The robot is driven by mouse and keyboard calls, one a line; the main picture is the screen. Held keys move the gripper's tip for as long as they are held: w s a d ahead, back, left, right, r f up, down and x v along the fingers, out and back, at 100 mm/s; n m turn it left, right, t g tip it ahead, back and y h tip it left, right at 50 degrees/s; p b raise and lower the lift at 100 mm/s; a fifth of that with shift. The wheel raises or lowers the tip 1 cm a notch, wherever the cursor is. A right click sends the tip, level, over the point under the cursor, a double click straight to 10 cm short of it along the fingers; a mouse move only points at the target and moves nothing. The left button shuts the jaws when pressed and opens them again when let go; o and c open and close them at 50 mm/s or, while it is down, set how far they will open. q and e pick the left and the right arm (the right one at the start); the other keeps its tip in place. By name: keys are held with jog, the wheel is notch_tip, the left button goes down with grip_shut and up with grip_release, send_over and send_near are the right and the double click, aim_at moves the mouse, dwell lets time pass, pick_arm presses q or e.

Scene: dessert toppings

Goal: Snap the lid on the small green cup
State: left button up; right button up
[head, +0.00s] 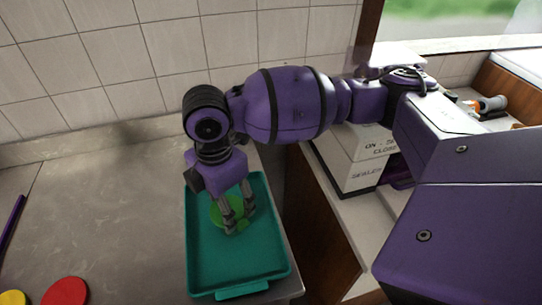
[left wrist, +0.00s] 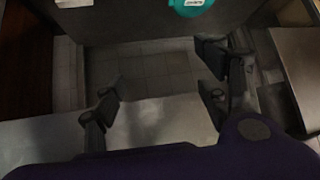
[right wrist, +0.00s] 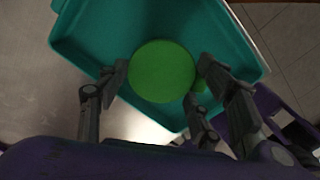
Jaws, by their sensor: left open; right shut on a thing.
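A round bright green lid (right wrist: 162,72) shows face-on between the fingers of my right gripper (right wrist: 150,105), with a small green bit at its right edge. In the head view the same green lid (head: 216,212) is partly hidden by my right gripper (head: 238,228), which points down over the teal tray (head: 205,275) and is shut on it. I cannot make out the small green cup separately from the lid. My left gripper (left wrist: 160,90) is open and empty, its fingers wide apart; it is out of the head view.
The tray sits at the counter's (head: 100,200) right edge, with a gap beyond. A red disc (head: 66,291), a yellow disc (head: 12,298) and a purple stick (head: 12,222) lie at left. White boxes (head: 355,165) stand at right. The counter between is clear.

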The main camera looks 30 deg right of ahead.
pick_arm(q)
jog(key=shift+w+r, duration=0.1)
pick_arm(e)
jog(key=shift+f, duration=0.1)
dwell(0.3)
jog(key=o, duration=0.8)
jog(key=shift+o, duration=0.7)
jog(key=o, duration=0.4)
jog(key=shift+c, duration=0.2)
pick_arm(q)
jog(key=shift+w+r, duration=0.1)
jog(key=shift+r, duration=0.05)
pick_arm(e)
jog(key=shift+r+p, duration=1.75)
jog(key=shift+r, duration=1.35)
pick_arm(q)
jog(key=w+r+t, duration=0.1)
jog(key=w+r, duration=0.3)
jog(key=r, duration=0.2)
jog(key=shift+w+t, duration=0.25)
jog(key=shift+t, duration=0.05)
